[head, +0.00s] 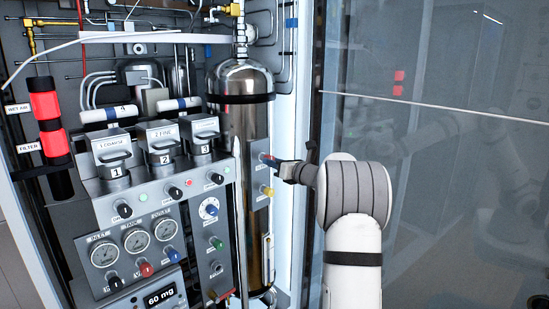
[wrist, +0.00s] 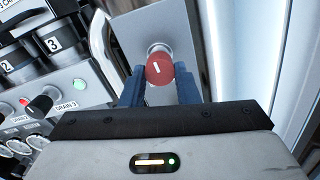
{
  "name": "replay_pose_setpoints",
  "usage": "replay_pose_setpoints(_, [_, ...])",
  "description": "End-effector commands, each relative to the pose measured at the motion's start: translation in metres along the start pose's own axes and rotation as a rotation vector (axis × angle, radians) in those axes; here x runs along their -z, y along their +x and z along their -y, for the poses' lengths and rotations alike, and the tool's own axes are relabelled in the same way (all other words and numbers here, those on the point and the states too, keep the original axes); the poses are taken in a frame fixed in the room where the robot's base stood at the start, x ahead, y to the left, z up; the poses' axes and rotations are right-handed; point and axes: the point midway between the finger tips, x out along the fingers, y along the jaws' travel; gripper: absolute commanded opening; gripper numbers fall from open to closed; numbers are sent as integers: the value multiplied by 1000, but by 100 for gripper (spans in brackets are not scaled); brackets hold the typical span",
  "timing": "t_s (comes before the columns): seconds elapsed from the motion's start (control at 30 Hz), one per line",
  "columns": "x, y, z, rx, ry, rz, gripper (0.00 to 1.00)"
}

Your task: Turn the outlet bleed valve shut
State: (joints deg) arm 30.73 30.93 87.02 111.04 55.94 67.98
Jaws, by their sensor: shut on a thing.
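A round red knob (wrist: 159,70) with a short white mark sits on a grey plate (wrist: 183,28) in the wrist view. The mark runs nearly upright, slightly tilted. The blue fingers of my gripper (wrist: 159,88) are shut on the knob, one on each side. In the head view my gripper (head: 271,161) reaches in from the right to the plate in front of the tall steel cylinder (head: 242,115). The fingers mostly hide the knob there. No label that I can read names this knob.
A yellow knob (head: 267,191) is just below on the same plate. Left of it is the panel with gauges (head: 136,240), several coloured knobs and numbered canisters (head: 162,146). A glass door (head: 440,110) stands at the right, behind my arm.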

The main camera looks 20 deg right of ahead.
Motion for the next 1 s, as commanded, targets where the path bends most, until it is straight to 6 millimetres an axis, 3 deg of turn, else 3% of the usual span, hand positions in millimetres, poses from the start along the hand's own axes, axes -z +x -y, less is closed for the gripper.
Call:
replay_pose_setpoints(0.73, [2, 0, -1, -2, 93, -3, 5])
replay_pose_setpoints(0.77, [2, 0, -1, -2, 93, -3, 29])
replay_pose_setpoints(1.0, [1, 0, -1, -1, 92, -2, 49])
